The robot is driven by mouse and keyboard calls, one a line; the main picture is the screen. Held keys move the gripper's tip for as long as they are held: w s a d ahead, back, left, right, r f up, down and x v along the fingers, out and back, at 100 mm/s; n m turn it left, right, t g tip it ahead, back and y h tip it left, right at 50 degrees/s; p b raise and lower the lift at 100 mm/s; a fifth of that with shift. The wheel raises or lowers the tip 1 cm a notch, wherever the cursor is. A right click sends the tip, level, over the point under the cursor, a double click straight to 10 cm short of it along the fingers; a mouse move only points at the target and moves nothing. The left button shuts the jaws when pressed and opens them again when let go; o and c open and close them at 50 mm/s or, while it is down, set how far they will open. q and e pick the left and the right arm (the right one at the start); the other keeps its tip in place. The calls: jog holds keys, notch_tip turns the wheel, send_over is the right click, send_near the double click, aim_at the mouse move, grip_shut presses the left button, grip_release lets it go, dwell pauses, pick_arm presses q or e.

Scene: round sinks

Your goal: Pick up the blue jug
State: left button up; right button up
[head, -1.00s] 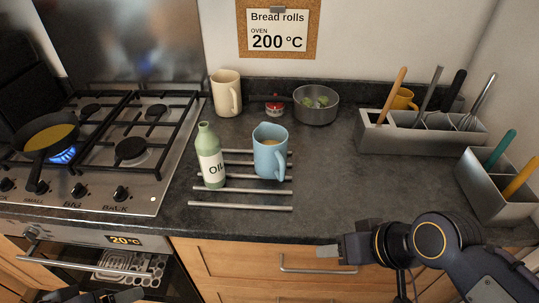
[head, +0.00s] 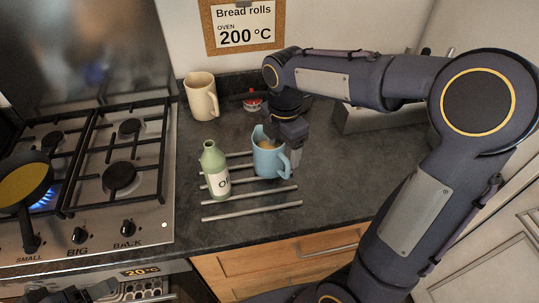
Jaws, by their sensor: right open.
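The blue jug (head: 267,161) stands upright on the metal bars set in the dark counter, with something brownish inside. Its handle is at its right side. My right gripper (head: 291,158) points down at the jug's right side, by the handle. It is open; the arm and gripper body hide part of it, and I cannot tell whether its fingers straddle the handle. My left gripper (head: 75,294) shows only in part at the bottom left edge, and its fingers cannot be made out.
A green oil bottle (head: 214,170) stands close to the jug's left. A cream jug (head: 201,97) and a small red-lidded jar (head: 252,103) stand behind. The hob (head: 150,190) at left has a pan (head: 24,186) over a lit flame. My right arm partly covers a grey utensil holder (head: 350,119).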

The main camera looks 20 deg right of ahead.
aim_at(283, 156)
jog(key=f, duration=0.5)
jog(key=shift+d+f+p, duration=0.15)
jog(key=shift+d+p, duration=0.05)
jog(key=shift+p, duration=0.2)
jog(key=shift+s, duration=0.1)
jog(key=shift+c, duration=0.3)
grip_shut()
jog(key=shift+r, duration=0.25)
jog(key=shift+r, duration=0.65)
jog(key=s+a+r+b, duration=0.2)
jog(key=s+a+r, duration=0.1)
jog(key=s+r, duration=0.8)
jog(key=shift+s+a+r, duration=0.15)
jog(key=shift+s, duration=1.05)
